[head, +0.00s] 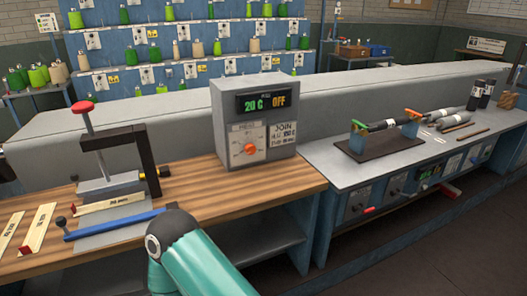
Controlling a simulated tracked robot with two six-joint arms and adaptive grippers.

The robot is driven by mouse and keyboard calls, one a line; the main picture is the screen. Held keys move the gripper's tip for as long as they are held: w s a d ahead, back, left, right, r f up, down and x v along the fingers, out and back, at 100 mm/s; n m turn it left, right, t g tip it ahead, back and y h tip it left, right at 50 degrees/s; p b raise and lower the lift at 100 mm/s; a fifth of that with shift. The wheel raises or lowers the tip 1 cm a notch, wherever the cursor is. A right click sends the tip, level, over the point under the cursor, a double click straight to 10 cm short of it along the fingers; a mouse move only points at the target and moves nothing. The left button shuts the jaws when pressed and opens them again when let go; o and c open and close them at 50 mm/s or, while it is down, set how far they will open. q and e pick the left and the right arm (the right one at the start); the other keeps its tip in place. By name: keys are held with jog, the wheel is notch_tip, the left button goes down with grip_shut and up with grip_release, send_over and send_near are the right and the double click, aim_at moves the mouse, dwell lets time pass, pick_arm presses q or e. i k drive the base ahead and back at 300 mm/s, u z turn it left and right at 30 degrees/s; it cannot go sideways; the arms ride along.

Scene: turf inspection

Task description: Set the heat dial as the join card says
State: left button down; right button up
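The grey heater box (230,108) stands on the wooden bench. Its display (267,102) reads "20 C" in green and "OFF" in orange. Below it on the left, the orange heat dial (250,149) sits in the middle of a pale scale plate (243,135); the scale's numbers and the dial's exact setting are too small to read. To its right the join card (283,136) says "JOIN" and what looks like "350 C"; its bottom line is unclear. A teal link of one of my arms rises at the bottom, away from the box. Neither gripper is in view.
Left of the box stands a press (110,165) with a red-topped handle and a blue lever (115,223). Wooden strips (40,228) lie at the left. Bare bench lies in front of the box. A grey bench (350,178) on the right holds a clamp stand and dark cylinders.

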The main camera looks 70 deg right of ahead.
aim_at(249, 149)
jog(key=z, duration=0.85)
jog(key=k, duration=0.4)
jog(key=z, duration=0.75)
jog(key=i, duration=0.4)
jog(key=u, duration=0.15)
jog(key=k, duration=0.75)
jog(key=z, duration=0.15)
jog(key=i, duration=0.85)
jog(key=u, duration=0.1)
